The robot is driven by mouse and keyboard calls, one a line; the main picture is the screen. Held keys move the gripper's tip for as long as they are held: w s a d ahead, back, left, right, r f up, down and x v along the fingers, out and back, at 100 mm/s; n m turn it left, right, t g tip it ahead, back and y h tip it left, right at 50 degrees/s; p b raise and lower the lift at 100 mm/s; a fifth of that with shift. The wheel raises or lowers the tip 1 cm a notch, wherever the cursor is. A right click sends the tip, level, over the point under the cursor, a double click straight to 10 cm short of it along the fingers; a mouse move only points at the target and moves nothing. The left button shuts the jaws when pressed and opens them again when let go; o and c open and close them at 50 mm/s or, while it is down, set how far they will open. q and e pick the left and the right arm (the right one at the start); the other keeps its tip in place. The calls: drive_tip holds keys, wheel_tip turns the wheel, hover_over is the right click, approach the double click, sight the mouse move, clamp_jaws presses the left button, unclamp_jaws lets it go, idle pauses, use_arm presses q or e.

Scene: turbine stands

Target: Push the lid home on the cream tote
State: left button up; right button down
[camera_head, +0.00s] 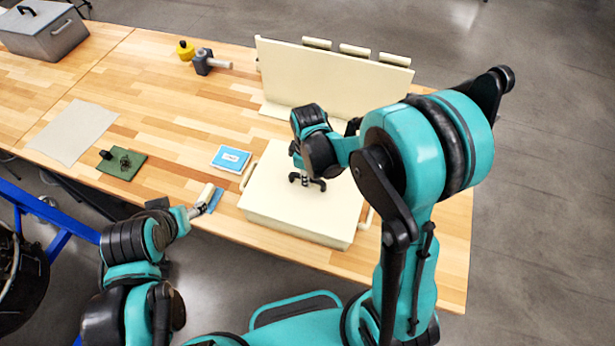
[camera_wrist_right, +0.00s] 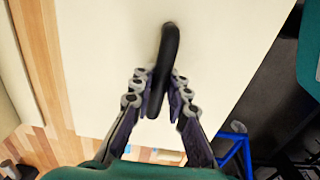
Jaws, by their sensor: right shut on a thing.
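The cream tote (camera_head: 290,228) stands near the table's front edge, with side handles at its left and right. Its flat cream lid (camera_head: 270,190) lies on top; whether it sits fully down I cannot tell. My right gripper (camera_head: 307,181) is over the lid, shut on the lid's black handle. In the right wrist view the black handle (camera_wrist_right: 166,75) runs between the fingers of the right gripper (camera_wrist_right: 160,92), above the pale lid (camera_wrist_right: 100,70). My left gripper (camera_head: 195,211) is at the front edge, left of the tote and apart from it; its finger state is unclear.
A tall cream panel (camera_head: 330,75) stands behind the tote. A blue-and-white box (camera_head: 231,158) lies just left of it. The middle table is clear.

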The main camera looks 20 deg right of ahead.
drive_tip(key=shift+f, duration=0.1)
drive_tip(key=c, duration=1.4)
unclamp_jaws()
drive_tip(key=shift+o, duration=0.7)
drive_tip(key=shift+r+p, duration=2.55)
drive_tip(key=shift+r, duration=1.05)
